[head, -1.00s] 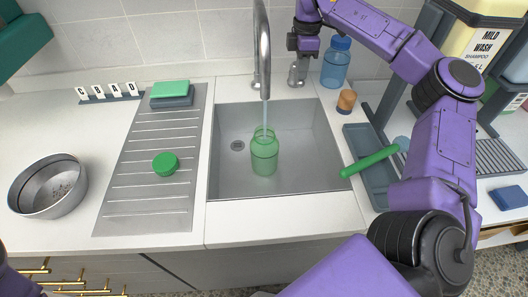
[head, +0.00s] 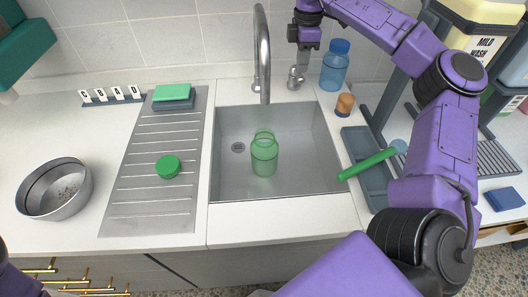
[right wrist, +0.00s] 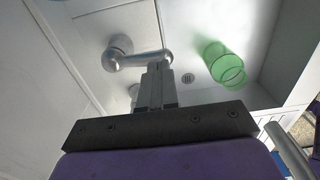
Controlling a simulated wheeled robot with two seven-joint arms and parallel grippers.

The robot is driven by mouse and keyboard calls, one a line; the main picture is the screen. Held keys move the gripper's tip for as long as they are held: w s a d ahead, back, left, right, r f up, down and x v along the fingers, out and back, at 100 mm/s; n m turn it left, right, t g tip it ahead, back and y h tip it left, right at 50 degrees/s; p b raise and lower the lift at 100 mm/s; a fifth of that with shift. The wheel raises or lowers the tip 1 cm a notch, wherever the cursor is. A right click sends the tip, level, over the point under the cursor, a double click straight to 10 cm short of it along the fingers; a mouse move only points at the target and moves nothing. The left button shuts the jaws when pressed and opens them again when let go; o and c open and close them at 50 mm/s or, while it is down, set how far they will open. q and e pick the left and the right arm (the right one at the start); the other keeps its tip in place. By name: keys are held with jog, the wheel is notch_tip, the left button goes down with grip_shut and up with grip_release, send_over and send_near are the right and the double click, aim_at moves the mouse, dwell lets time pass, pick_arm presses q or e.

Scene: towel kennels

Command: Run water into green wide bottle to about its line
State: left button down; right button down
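The green wide bottle (head: 264,156) stands upright and uncapped in the sink, below the tap spout (head: 262,60). No stream falls from the spout now. The bottle's lower part looks deeper green; I cannot clearly make out its line or the exact water level. The tap lever (head: 296,76) stands right of the spout. My right gripper (head: 309,46) is just above the lever and looks apart from it. In the right wrist view its fingers (right wrist: 156,82) are together with nothing visible between them, and the bottle (right wrist: 224,63) shows at upper right. My left gripper is out of view.
A blue bottle (head: 335,68) and a brown-capped jar (head: 344,104) stand right of the lever. A green-handled brush (head: 368,164) lies by the sink's right edge. A metal bowl (head: 54,190) is at left.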

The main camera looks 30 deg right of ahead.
jog(key=shift+s+r, duration=0.1)
jog(key=shift+r, duration=0.4)
jog(key=shift+s+a+r+p, duration=0.25)
jog(key=shift+s+r+p, duration=0.15)
jog(key=shift+r, duration=0.45)
jog(key=shift+s+a+r+p, duration=0.25)
jog(key=shift+s+r+p, duration=0.2)
jog(key=shift+r, duration=0.35)
jog(key=shift+s+a+r+p, duration=0.25)
jog(key=shift+s+r+p, duration=0.15)
jog(key=shift+r, duration=0.45)
